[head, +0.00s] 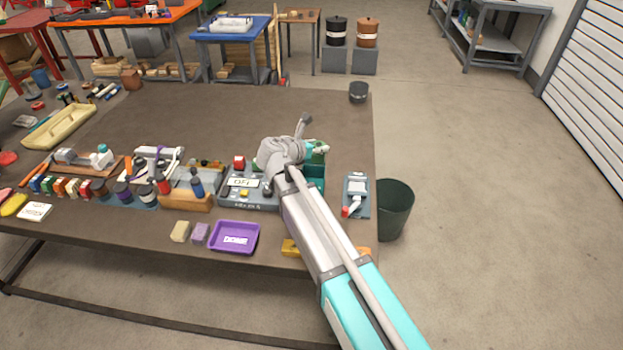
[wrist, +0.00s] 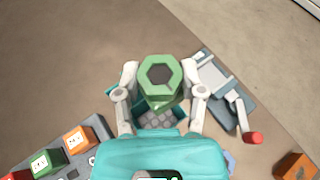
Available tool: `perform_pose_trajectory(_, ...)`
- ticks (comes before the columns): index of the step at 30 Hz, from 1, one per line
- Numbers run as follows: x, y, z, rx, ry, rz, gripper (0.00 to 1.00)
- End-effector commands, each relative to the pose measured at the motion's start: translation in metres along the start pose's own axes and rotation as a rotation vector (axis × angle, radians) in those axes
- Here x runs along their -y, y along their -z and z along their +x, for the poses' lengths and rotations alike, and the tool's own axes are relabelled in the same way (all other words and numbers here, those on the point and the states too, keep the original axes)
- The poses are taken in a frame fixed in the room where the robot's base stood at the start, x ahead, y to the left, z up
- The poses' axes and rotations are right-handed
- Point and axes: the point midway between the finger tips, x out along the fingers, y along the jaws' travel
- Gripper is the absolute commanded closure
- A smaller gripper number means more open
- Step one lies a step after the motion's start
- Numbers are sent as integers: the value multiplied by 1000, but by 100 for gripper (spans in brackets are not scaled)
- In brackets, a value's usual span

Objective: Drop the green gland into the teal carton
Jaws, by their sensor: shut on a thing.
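The green gland (wrist: 160,75) is a hexagonal ring with a dark centre hole. My gripper (wrist: 160,88) is shut on it, with one finger on each side. In the head view the gland (head: 320,148) shows partly behind my arm. The teal carton (head: 317,184) stands on the table below the gland, partly hidden by my arm. In the wrist view, grey rounded shapes show inside the carton, beneath the gland. The gland appears above the carton; the exact height is hard to tell.
A grey clamp device with a red-tipped lever (head: 356,195) lies right of the carton. A grey control box (head: 246,188) stands to its left. A purple tray (head: 235,238) is near the front edge. A dark green bin (head: 395,210) stands beyond the table's right edge. The table behind is mostly clear.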

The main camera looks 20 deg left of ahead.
Motion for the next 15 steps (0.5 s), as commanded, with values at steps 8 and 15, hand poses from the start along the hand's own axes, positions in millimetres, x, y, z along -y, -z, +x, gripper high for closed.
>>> perform_pose_trajectory(8, 0, 0, 0, 0, 0, 0, 11)
perform_pose_trajectory(15, 0, 0, 0, 0, -1, 0, 8)
